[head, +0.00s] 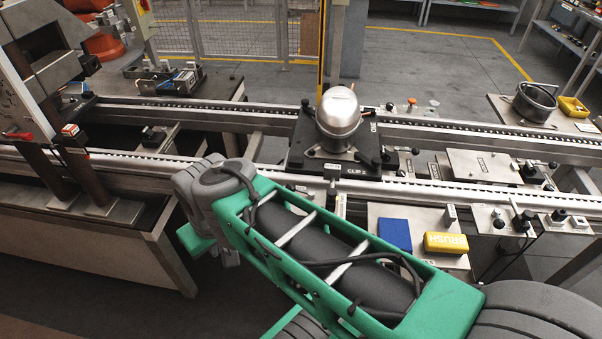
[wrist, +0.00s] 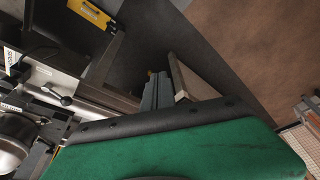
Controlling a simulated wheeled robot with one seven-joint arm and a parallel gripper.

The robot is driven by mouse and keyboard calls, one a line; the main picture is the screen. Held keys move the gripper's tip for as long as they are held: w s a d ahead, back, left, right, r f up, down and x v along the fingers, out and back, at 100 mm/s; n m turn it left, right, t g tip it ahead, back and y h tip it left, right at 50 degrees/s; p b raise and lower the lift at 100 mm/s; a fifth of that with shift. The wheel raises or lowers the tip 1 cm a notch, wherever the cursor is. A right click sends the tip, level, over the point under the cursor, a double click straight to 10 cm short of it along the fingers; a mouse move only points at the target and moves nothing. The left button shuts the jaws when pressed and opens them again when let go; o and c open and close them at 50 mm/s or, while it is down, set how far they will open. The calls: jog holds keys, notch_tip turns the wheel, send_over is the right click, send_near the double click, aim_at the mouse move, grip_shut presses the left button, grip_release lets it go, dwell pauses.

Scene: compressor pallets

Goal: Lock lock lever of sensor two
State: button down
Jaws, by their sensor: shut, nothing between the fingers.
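A silver compressor (head: 340,112) stands upright on a dark pallet (head: 300,160) on the conveyor; its lower part also shows at the left edge of the wrist view (wrist: 12,150). A lever with a black knob (wrist: 66,100) lies beside a light plate with a partly readable label (wrist: 14,62) in the wrist view. I cannot tell whether it belongs to sensor two or is locked. My gripper (wrist: 157,76) is shut and empty, pointing away from the lever, which lies to its left and apart from it. In the head view my arm hides most of the gripper.
Conveyor rails (head: 445,132) cross the scene. A yellow brush box (head: 446,243) and blue block (head: 395,234) lie on a near shelf. Several black-knobbed fittings and a labelled plate (head: 483,166) are at the right. A bench (head: 150,245) stands left; floor between is clear.

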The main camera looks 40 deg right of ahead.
jog(key=w+d+r+y+p, duration=0.1)
jog(key=w+d+r+p, duration=0.3)
jog(key=w+d, duration=0.35)
jog(key=w+d+r+y+p, duration=0.2)
jog(key=w+d+r+p, duration=0.15)
jog(key=w+d, duration=0.4)
jog(key=d+y+p, duration=0.1)
jog(key=d+p, duration=0.1)
jog(key=d, duration=0.9)
jog(key=shift+n+t+y, duration=0.4)
jog(key=shift+n+y, duration=0.4)
jog(key=s+d+f+p, duration=0.1)
jog(key=s+d+f, duration=0.1)
jog(key=d, duration=0.3)
jog(key=s+d+f+p, duration=0.1)
jog(key=s+d+f, duration=0.1)
jog(key=s+d, duration=0.2)
jog(key=s+d+f+p, duration=0.1)
jog(key=s+d+f, duration=0.1)
jog(key=s+d, duration=0.2)
jog(key=shift+d+f, duration=0.1)
jog(key=shift+d, duration=0.9)
jog(key=shift+a, duration=0.1)
jog(key=shift+f, duration=0.1)
